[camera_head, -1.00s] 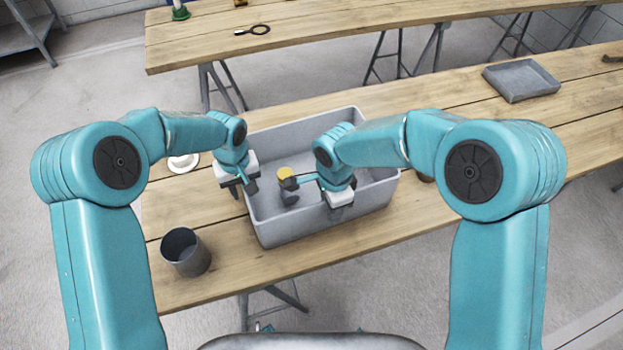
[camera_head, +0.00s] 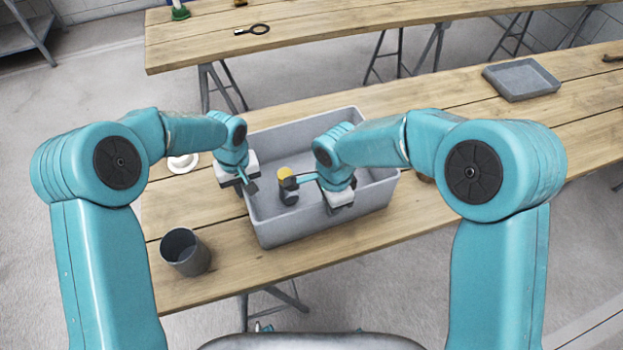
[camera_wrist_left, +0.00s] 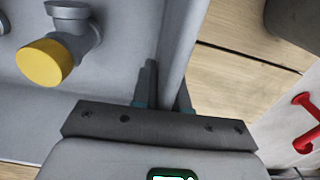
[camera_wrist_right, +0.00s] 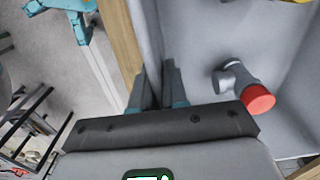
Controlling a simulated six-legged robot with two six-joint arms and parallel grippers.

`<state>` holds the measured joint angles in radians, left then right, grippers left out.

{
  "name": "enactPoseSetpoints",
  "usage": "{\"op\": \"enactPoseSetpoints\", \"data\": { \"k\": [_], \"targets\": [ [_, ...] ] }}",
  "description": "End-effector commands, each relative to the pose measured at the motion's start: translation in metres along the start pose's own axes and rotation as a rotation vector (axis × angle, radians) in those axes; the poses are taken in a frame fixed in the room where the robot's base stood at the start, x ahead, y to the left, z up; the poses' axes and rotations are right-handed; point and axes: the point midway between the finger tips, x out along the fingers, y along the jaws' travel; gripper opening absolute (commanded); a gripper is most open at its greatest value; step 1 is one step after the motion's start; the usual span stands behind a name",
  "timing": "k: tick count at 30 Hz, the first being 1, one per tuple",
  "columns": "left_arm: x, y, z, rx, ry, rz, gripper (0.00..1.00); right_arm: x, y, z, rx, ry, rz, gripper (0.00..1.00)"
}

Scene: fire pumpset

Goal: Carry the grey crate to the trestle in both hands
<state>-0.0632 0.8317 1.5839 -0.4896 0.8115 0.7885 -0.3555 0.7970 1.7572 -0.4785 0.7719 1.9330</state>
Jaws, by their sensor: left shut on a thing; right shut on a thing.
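The grey crate (camera_head: 300,225) stands on the near wooden table. My left gripper (camera_head: 247,190) is at its left end wall. In the left wrist view its fingers (camera_wrist_left: 162,85) are shut on the wall's rim, one on each side. My right gripper (camera_head: 336,208) is at the crate's near side wall. The right wrist view shows its fingers (camera_wrist_right: 158,85) shut on that rim. Inside the crate lie grey pipe fittings, one with a yellow cap (camera_wrist_left: 45,63) and one with a red cap (camera_wrist_right: 258,98). A second trestle table (camera_head: 350,40) stands behind.
A dark grey cup (camera_head: 186,252) stands on the near table, left of the crate. A white round piece (camera_head: 183,163) lies behind it. A grey tray (camera_head: 521,79) lies far right. A black ring-ended tool (camera_head: 253,30) and a green-based object (camera_head: 180,13) are on the far table.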

Motion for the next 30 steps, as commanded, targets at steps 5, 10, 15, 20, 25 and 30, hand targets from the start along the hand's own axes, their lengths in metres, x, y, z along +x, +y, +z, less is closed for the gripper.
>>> {"op": "enactPoseSetpoints", "data": {
  "k": [5, 10, 15, 20, 25, 30],
  "targets": [
    [0.0005, -0.0007, -0.0005, 0.000, 0.001, -0.001, 0.00, 0.0011, 0.0010, -0.0005, -0.001, 0.002, 0.004, 0.00],
    [0.0005, -0.0008, -0.0005, 0.000, 0.001, -0.001, 0.00, 0.0012, 0.0011, -0.0006, -0.001, 0.002, 0.004, 0.00],
    [0.0006, -0.0009, -0.0005, 0.000, 0.001, -0.001, 0.00, 0.0013, 0.0012, -0.0006, -0.001, 0.002, 0.005, 0.00],
    [0.0006, -0.0010, -0.0005, 0.000, 0.001, -0.001, 0.00, 0.0013, 0.0014, -0.0006, -0.001, 0.002, 0.005, 0.00],
    [-0.0014, -0.0008, -0.0014, -0.001, 0.004, 0.000, 0.00, -0.0004, 0.0006, -0.0007, 0.000, 0.002, 0.002, 0.00],
    [-0.0045, -0.0009, -0.0015, -0.001, 0.004, 0.000, 0.00, -0.0034, 0.0006, -0.0008, 0.000, 0.002, 0.002, 0.00]
  ]
}}
